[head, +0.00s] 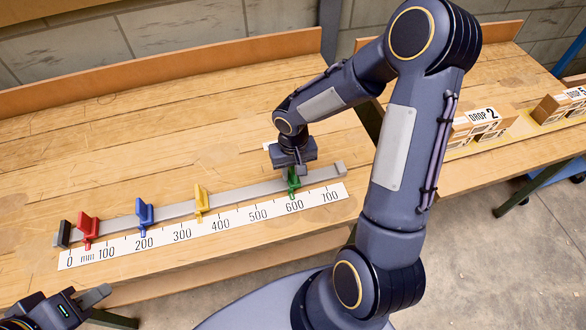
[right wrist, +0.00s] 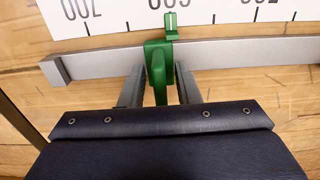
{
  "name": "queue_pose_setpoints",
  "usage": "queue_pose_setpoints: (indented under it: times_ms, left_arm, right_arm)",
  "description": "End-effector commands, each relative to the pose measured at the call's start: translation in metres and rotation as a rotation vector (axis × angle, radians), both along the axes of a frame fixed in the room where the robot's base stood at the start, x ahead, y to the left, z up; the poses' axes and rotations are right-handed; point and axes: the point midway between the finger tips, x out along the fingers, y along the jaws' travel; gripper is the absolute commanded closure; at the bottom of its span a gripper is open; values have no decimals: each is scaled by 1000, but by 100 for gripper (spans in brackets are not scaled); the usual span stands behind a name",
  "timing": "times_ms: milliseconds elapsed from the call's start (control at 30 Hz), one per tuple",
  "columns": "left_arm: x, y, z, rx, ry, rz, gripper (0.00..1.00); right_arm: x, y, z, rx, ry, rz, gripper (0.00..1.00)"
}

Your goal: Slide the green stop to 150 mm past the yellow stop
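The green stop (head: 293,181) sits on the grey rail (head: 240,193), its pointer near the 600 mark of the scale. The yellow stop (head: 201,198) is to its left on the same rail, near 350. My right gripper (head: 298,168) is down over the green stop. In the right wrist view, the green stop (right wrist: 159,72) stands between the two fingers (right wrist: 160,88), with narrow gaps seeming to show beside it, so the gripper looks open around it. My left gripper (head: 85,305) is at the bottom left, away from the rail; its fingers are only partly visible.
A blue stop (head: 144,213) near 200 and a red stop (head: 87,228) near 50 share the rail. A black end piece (head: 64,234) is at its left end. The white scale (head: 210,225) lies in front. Boxes (head: 480,124) stand on the right bench.

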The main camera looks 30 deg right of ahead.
Motion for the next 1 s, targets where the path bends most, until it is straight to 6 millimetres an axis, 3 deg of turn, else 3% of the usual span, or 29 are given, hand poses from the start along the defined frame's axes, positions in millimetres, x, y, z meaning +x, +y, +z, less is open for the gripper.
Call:
queue_pose_setpoints:
  times_ms: [33,200,567,800,1000]
  left_arm:
    - [0,0,0,0,0,0,67]
    - [0,0,0,0,0,0,67]
    - [0,0,-4,0,0,0,67]
    - [0,0,-34,0,0,0,67]
    - [0,0,-44,0,0,0,67]
  right_arm:
    - [0,0,0,0,0,0,78]
    - [0,0,0,0,0,0,100]
    - [2,5,-1,1,-2,2,100]
    - [16,59,-5,1,-8,9,100]
    - [24,93,-1,2,-6,4,100]
